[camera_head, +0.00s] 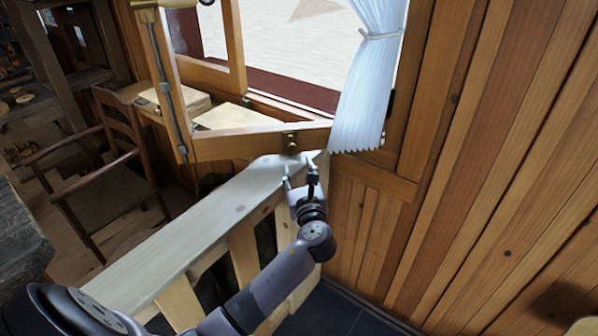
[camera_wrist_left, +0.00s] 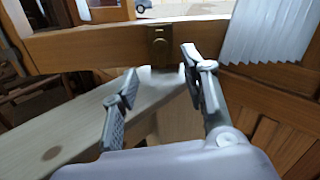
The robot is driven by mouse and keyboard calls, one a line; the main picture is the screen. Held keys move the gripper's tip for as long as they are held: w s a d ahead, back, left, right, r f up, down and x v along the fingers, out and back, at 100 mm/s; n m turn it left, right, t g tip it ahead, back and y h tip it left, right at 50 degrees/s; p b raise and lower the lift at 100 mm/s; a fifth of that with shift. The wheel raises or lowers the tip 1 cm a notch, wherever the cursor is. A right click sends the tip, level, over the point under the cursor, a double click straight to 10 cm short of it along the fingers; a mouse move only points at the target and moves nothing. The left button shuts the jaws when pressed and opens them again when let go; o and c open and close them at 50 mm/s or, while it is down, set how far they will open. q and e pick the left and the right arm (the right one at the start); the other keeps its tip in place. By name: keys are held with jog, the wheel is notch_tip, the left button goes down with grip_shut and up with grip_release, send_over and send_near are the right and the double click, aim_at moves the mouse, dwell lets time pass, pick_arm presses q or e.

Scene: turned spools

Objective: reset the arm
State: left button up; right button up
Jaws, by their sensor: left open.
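My left gripper (camera_head: 300,172) is open and empty in the head view, its arm coming in from the lower left. It is at the far end of a pale wooden bench or ledge (camera_head: 190,232), near the wooden window frame (camera_head: 262,142). In the left wrist view the two fingers of the left gripper (camera_wrist_left: 158,95) stand apart with nothing between them. Beyond the fingertips is a brass latch (camera_wrist_left: 160,46) on the window frame. I cannot tell whether the fingers touch the ledge. My right gripper is not in view.
A white curtain (camera_head: 362,85) hangs just right of the gripper. A plank wall (camera_head: 490,170) fills the right side. A wooden chair (camera_head: 108,190) stands at the left. Dark floor (camera_head: 335,312) shows at the bottom.

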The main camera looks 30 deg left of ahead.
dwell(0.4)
pick_arm(q)
jog(key=s+d+f+n+g+h, duration=0.2)
jog(key=f+h, duration=0.1)
jog(key=f, duration=0.9)
jog(key=s+d+f+n+g+h, duration=0.1)
jog(key=s+f+h, duration=0.1)
jog(key=f, duration=1)
jog(key=s+d+f+n+g+h, duration=0.2)
jog(key=s+f, duration=0.3)
jog(key=f, duration=0.3)
jog(key=s+d+f+n+g+h, duration=0.1)
jog(key=s+f+n, duration=0.2)
jog(key=s+f, duration=0.4)
jog(key=s+d+f+n+g+h, duration=0.1)
jog(key=s+f+n, duration=0.4)
jog(key=s, duration=0.7)
jog(key=s+d+f+n+g+h, duration=0.1)
jog(key=s+d+f+n+g, duration=0.2)
jog(key=s+f+n, duration=0.2)
jog(key=s+d+f+n+g+h, duration=0.1)
jog(key=s+f+n, duration=0.4)
jog(key=s+f, duration=0.5)
jog(key=s+g, duration=0.1)
jog(key=s, duration=0.8)
jog(key=shift+s+d+f+g+h, duration=0.2)
jog(key=shift+s+d+g+h, duration=0.1)
jog(key=shift+s+d+h, duration=0.1)
jog(key=shift+w, duration=0.1)
jog(key=shift+c, duration=0.3)
